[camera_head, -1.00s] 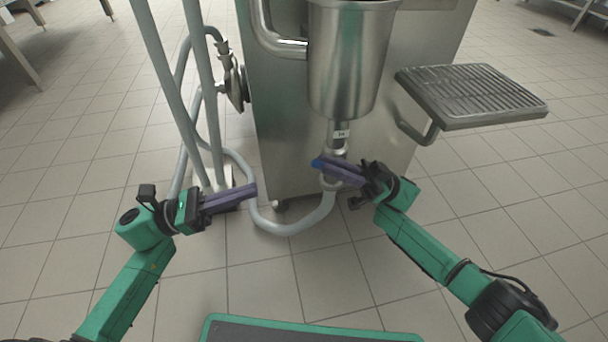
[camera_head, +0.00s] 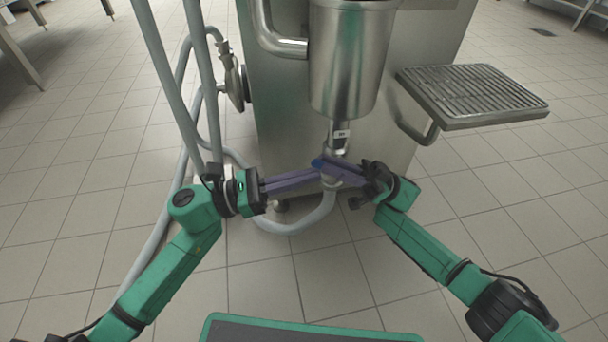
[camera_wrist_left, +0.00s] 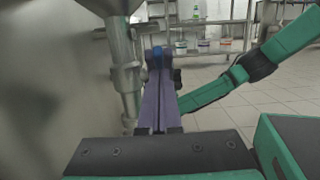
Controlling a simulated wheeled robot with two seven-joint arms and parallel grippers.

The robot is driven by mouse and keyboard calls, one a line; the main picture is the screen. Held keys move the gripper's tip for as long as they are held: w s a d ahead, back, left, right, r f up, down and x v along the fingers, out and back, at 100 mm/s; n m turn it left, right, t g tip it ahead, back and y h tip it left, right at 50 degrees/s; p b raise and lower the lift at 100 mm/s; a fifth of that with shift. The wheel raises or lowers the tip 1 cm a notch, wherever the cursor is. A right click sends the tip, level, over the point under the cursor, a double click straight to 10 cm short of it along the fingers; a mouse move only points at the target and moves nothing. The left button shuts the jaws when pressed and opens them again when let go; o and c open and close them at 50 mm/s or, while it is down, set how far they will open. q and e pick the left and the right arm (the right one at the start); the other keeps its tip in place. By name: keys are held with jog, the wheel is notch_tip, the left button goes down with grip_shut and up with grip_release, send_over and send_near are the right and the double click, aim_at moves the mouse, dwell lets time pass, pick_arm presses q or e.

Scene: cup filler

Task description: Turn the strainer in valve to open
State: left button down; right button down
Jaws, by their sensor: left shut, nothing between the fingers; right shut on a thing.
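The steel strainer vessel (camera_head: 347,65) stands at the cabinet's front, with its outlet pipe and valve (camera_head: 338,140) below. A small blue part, seemingly the valve handle (camera_head: 318,163), shows at the tips of my right gripper (camera_head: 322,165). My right gripper is shut on it, and its fingers hide most of it. My left gripper (camera_head: 316,174) is shut and empty, its fingertips close to the right gripper's tips; I cannot tell whether they touch. In the left wrist view, the purple left fingers (camera_wrist_left: 158,100) point ahead, with the valve pipe (camera_wrist_left: 127,80) just to their left.
A steel cabinet (camera_head: 283,150) stands behind the vessel. A slatted tray (camera_head: 472,92) juts out on the right. A grey hose (camera_head: 305,220) loops below the valve. Grey posts (camera_head: 165,75) and another hose stand left. Tiled floor lies open around.

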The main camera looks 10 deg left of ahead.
pick_arm(q)
jog(key=shift+d+r, duration=0.25)
jog(key=shift+r, duration=0.4)
pick_arm(e)
jog(key=c, duration=0.9)
grip_release()
jog(key=shift+f, duration=0.1)
pick_arm(q)
jog(key=shift+r, duration=0.1)
pick_arm(e)
jog(key=shift+f, duration=0.1)
